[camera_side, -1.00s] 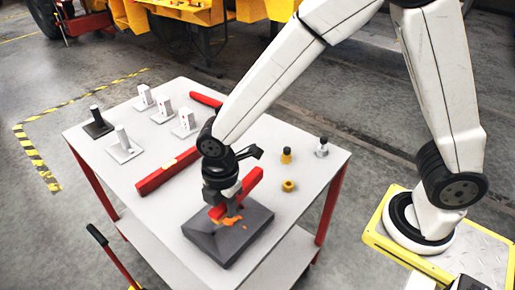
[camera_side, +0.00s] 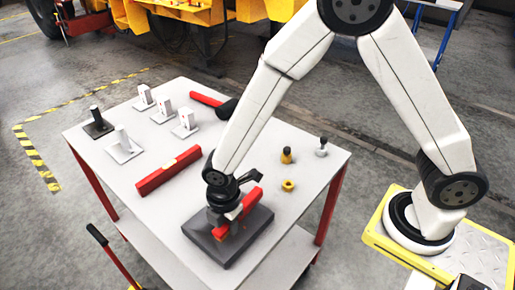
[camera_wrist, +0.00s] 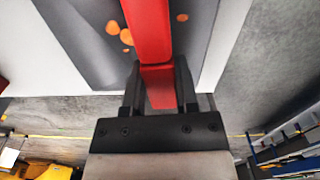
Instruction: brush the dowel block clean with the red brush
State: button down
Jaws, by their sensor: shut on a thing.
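The red brush (camera_side: 249,202) is in my gripper (camera_side: 223,217), which is shut on it low over the front of the table. In the wrist view the red brush (camera_wrist: 148,30) runs up from between the fingers of my gripper (camera_wrist: 158,78). Below it lies the dark grey block (camera_side: 207,240), taken to be the dowel block, with sloped faces. A few orange flecks (camera_wrist: 112,27) show on the block in the wrist view. The gripper and brush hide part of the block's top, and I cannot tell whether the bristles touch it.
A long red bar (camera_side: 168,170) with a yellow mark lies behind left. A red-handled tool (camera_side: 205,98) lies at the back. Several pale blocks (camera_side: 185,121) and one dark block (camera_side: 97,124) stand on plates. Brass fitting (camera_side: 287,155), steel fitting (camera_side: 321,147) and brass ring (camera_side: 288,185) are right.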

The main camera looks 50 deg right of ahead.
aim_at(245, 201)
jog(key=shift+d+f, duration=0.25)
jog(key=shift+f, duration=0.35)
jog(key=shift+d, duration=3.35)
jog(key=shift+w+a, duration=0.1)
jog(key=shift+w, duration=0.35)
jog(key=shift+a, duration=3.35)
jog(key=shift+w+a, duration=0.2)
jog(key=shift+w, duration=0.05)
jog(key=shift+w+d, duration=0.35)
jog(key=shift+d, duration=3.15)
notch_tip(245, 201, up, 8)
jog(key=shift+r, duration=0.15)
